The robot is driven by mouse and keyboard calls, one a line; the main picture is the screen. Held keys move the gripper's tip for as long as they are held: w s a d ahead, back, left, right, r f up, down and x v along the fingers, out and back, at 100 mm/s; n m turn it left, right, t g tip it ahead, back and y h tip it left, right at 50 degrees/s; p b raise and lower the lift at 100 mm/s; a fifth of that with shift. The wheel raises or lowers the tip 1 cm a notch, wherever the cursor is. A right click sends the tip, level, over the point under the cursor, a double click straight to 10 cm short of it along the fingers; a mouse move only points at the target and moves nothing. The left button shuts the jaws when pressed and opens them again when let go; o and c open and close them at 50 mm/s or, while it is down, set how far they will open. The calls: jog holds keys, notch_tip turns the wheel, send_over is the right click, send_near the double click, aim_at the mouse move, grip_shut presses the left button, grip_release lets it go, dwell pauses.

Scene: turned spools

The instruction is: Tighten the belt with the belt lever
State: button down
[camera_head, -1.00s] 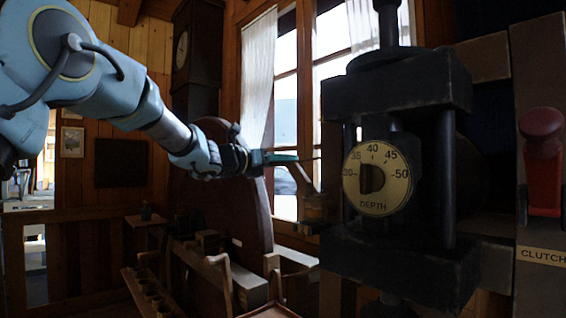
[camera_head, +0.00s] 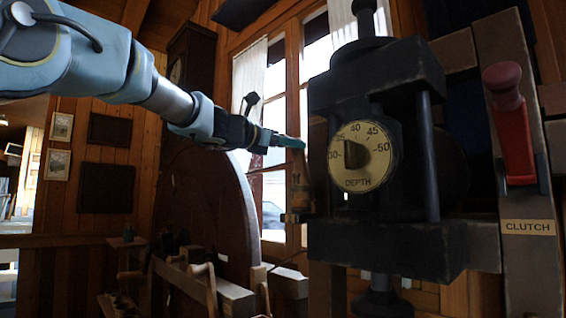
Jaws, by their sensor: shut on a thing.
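My gripper (camera_head: 291,142), with teal fingers, reaches in from the left and is shut at the top of a wooden lever (camera_head: 297,172). This appears to be the belt lever; no label on it can be read. The lever stands close to upright on a small bracket (camera_head: 296,216), just left of the dark machine. Its top end is partly hidden by the fingers. I cannot make out the belt itself.
The black machine head (camera_head: 380,100) with a DEPTH dial (camera_head: 361,155) stands close right of my gripper. A red lever (camera_head: 514,140) stands above a CLUTCH label (camera_head: 528,227). A large dark disc (camera_head: 215,205) and wooden frames are below my arm.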

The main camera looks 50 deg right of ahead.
jog(key=shift+s+r+m+b, duration=0.1)
jog(key=shift+s+m+b, duration=0.4)
jog(key=shift+s, duration=0.2)
jog(key=shift+c, duration=2.2)
grip_release()
jog(key=shift+s, duration=0.1)
jog(key=shift+a, duration=0.1)
jog(key=a+b, duration=0.3)
jog(key=a, duration=0.7)
jog(key=shift+w+a, duration=0.3)
jog(key=shift+a, duration=0.1)
